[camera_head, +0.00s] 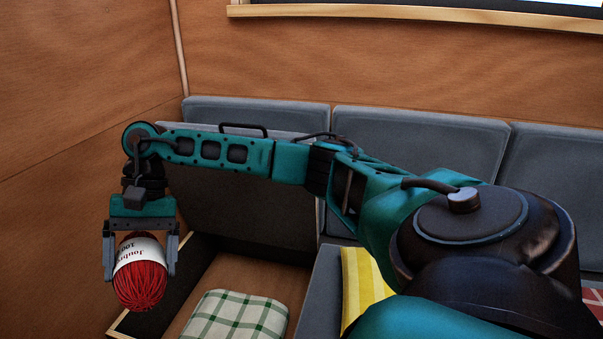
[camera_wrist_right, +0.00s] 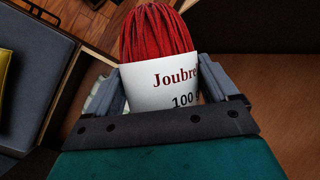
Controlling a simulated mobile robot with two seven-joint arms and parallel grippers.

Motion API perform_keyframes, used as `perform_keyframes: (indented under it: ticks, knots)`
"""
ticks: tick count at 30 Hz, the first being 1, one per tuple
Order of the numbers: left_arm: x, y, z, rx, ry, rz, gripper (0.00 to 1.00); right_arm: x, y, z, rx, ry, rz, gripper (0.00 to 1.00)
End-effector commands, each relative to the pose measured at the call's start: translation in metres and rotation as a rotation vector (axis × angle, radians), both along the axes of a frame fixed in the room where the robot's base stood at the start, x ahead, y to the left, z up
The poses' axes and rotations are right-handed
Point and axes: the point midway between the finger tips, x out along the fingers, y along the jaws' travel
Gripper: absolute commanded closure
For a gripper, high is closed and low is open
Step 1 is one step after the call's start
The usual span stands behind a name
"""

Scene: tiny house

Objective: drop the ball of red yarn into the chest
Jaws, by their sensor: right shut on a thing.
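The ball of red yarn (camera_head: 140,284) has a white paper band and is held between the fingers of my right gripper (camera_head: 140,262), which points downward. In the right wrist view the yarn (camera_wrist_right: 158,32) fills the space between both fingers of the gripper (camera_wrist_right: 170,95). The chest (camera_head: 215,266) is an open bench box with a wooden inside and dark walls; its grey-padded lid (camera_head: 240,195) is raised behind it. The yarn is at the left of the chest opening in the head view; its exact height above the rim is hard to tell. My left gripper is not in view.
A folded green-and-white checked cloth (camera_head: 236,318) lies in the chest. A yellow striped cushion (camera_head: 362,280) sits on the grey seat to the right. Grey back cushions (camera_head: 420,150) line the wooden wall. My right arm spans the middle of the head view.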

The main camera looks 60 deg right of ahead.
Motion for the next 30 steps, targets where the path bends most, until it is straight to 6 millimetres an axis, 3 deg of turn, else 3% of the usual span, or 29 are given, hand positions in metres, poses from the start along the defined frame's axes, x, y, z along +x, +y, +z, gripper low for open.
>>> perform_keyframes:
  ticks: [1,4,9,16,22,30]
  knots:
    - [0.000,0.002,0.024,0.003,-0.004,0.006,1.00,0.013,-0.020,0.028,-0.001,-0.002,-0.149,0.46]
    - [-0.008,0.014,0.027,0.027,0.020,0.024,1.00,0.039,-0.058,0.055,-0.002,-0.002,-0.456,0.46]
    - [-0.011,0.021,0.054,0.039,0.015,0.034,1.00,0.073,-0.128,0.103,-0.001,-0.006,-0.943,0.46]
    - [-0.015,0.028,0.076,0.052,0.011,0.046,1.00,0.094,-0.209,0.153,0.000,-0.004,-1.421,0.46]
    - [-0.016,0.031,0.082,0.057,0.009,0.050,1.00,0.098,-0.242,0.170,0.000,-0.001,-1.605,0.46]
    - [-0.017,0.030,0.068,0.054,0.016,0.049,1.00,0.099,-0.247,0.156,-0.001,0.001,-1.633,0.46]
